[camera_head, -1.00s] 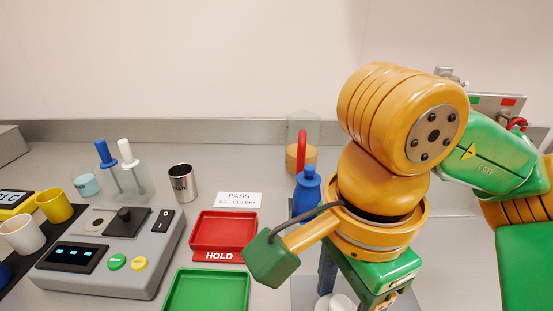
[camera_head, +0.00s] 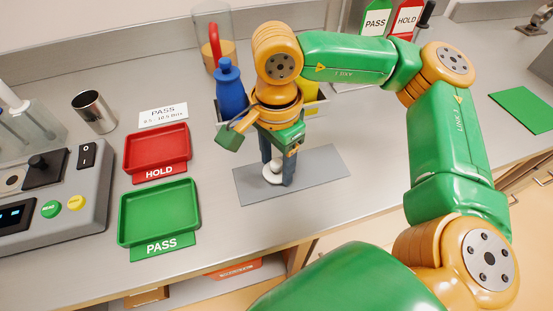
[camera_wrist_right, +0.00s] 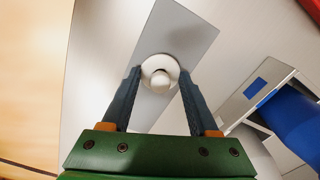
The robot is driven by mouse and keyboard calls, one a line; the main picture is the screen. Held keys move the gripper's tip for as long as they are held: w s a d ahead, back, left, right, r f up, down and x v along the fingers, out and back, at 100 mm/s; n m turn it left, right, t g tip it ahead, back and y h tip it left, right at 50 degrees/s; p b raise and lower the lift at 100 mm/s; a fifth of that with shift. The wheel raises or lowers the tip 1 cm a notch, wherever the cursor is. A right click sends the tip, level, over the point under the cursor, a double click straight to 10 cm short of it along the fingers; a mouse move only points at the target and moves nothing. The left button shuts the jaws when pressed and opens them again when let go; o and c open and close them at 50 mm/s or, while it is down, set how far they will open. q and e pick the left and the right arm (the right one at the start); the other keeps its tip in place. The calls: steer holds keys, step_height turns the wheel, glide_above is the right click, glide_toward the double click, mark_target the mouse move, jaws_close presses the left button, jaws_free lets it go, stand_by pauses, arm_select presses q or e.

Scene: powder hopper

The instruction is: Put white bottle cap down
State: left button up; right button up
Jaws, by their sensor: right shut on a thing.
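The white bottle cap (camera_head: 272,176), round with a raised knob, is between the blue-grey fingers of my right gripper (camera_head: 277,174), which is shut on it and points down. The cap is over the grey mat (camera_head: 322,172), at or very near its surface; I cannot tell whether it touches. In the right wrist view the cap (camera_wrist_right: 160,77) lies between the fingertips (camera_wrist_right: 161,76), with the mat (camera_wrist_right: 186,32) behind it. The fingers partly hide the cap in the head view. My left gripper is not in view.
A blue bottle (camera_head: 231,90) stands in a holder just behind my right gripper. A red HOLD tray (camera_head: 157,165) and a green PASS tray (camera_head: 159,235) are at left, beside a grey instrument (camera_head: 82,185) and a steel cup (camera_head: 94,111). The mat's right part is bare.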

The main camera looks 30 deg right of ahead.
mark_target(277, 162)
steer(key=o, duration=1.3)
steer(key=shift+r, duration=0.1)
step_height(277, 162, up, 12)
steer(key=shift+r+p, duration=0.1)
steer(key=shift+p, duration=0.95)
